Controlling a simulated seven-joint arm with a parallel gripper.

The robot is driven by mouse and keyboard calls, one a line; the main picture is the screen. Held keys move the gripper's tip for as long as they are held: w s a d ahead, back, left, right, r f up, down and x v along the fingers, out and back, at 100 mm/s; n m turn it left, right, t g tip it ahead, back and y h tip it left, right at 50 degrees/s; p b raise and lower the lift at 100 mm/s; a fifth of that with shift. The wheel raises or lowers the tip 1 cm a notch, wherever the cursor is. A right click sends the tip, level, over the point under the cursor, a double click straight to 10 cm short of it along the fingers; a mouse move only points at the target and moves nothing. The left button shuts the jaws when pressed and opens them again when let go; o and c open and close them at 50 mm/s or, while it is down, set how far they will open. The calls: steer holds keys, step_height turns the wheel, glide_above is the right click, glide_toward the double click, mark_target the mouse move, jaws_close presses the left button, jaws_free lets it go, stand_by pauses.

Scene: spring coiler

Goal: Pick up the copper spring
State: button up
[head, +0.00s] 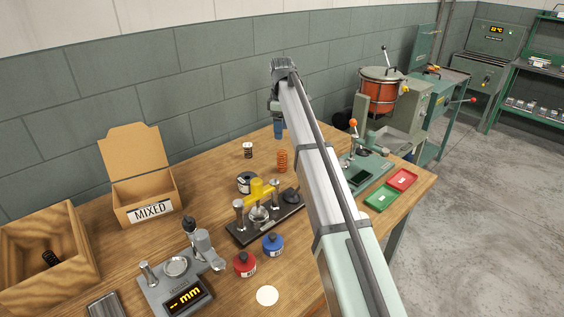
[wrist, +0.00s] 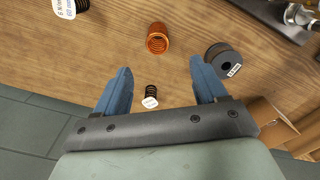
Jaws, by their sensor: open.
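The copper spring (head: 282,160) stands upright on the wooden table, just left of my arm in the head view. In the wrist view the copper spring (wrist: 158,43) is seen from above, just beyond my fingertips and roughly centred between them. My gripper (wrist: 160,68) is open, its two blue fingers apart with nothing held. In the head view my gripper (head: 279,129) is behind the spring, towards the wall, and mostly hidden by my arm.
A small dark spring with a white tag (wrist: 150,97) shows between my fingers, nearer the palm. A dark spool (wrist: 222,60) is right of the copper spring. In the head view, a yellow-topped fixture (head: 262,190) and a MIXED box (head: 150,211) stand to the left.

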mark_target(281, 158)
step_height(281, 158, down, 8)
steer(key=shift+r, duration=0.25)
steer(key=shift+w+f, duration=0.15)
steer(key=shift+f, duration=1.45)
steer(key=shift+w+f, duration=0.1)
steer(key=shift+f, duration=1.45)
steer(key=c, duration=1.2)
